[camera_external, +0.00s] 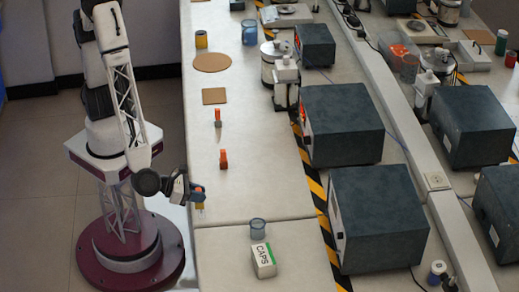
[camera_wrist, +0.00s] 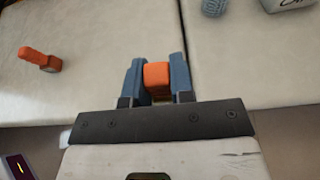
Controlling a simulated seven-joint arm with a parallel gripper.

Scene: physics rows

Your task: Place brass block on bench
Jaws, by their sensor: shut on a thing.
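My gripper (camera_external: 198,193) is low at the bench's left edge in the external view. In the wrist view its two blue fingers (camera_wrist: 158,82) are shut on a block with an orange top (camera_wrist: 157,75). A small yellowish part (camera_external: 200,206), which looks like the brass block, shows below the fingers in the external view; most of it is hidden. Whether it touches the bench, I cannot tell. The pale bench (camera_external: 230,195) runs away to the back, and its front edge shows in the wrist view (camera_wrist: 40,115).
An orange piece (camera_external: 224,159) stands on the bench behind my gripper; it also shows in the wrist view (camera_wrist: 40,60). A blue-grey cup (camera_external: 257,229) and a CAPS box (camera_external: 264,260) are to the right. Dark instrument boxes (camera_external: 378,220) stand beyond striped tape. Bench between is clear.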

